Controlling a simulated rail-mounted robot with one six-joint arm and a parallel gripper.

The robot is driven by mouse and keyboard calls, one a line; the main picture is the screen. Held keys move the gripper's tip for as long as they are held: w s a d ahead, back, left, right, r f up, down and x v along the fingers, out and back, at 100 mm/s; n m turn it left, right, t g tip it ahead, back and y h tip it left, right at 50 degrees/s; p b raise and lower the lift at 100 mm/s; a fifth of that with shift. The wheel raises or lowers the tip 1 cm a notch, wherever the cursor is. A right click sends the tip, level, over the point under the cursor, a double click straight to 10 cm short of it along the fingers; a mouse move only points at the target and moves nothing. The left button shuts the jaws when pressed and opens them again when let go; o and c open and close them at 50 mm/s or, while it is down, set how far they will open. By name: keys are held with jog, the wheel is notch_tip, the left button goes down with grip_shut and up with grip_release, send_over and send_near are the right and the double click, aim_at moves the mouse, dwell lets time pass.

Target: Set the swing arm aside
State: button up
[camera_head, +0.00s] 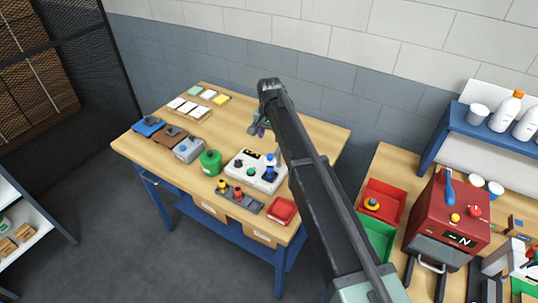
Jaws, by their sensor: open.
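My dark arm crosses the middle of the view. My gripper (258,129) is small and partly hidden by the arm link; it is open above the back part of the left wooden table (311,134). I cannot single out a swing arm for certain. A white box (240,174) with knobs and a dark display sits on this table, below my gripper in the picture. A blue upright part (270,172) stands at its right end, close beside my arm link. I see nothing held in the gripper.
A green round container (210,162), a grey box (188,150), a grey tray (240,200) and a red tray (281,211) stand near the white box. On the right bench are red (399,190) and green bins (373,252) and a red machine (449,215). The table's back right is clear.

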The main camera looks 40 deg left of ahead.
aim_at(270, 155)
notch_tip(270, 155, down, 10)
jog(key=b, duration=0.8)
jog(key=shift+r, duration=0.25)
jog(key=shift+c, duration=0.5)
grip_shut()
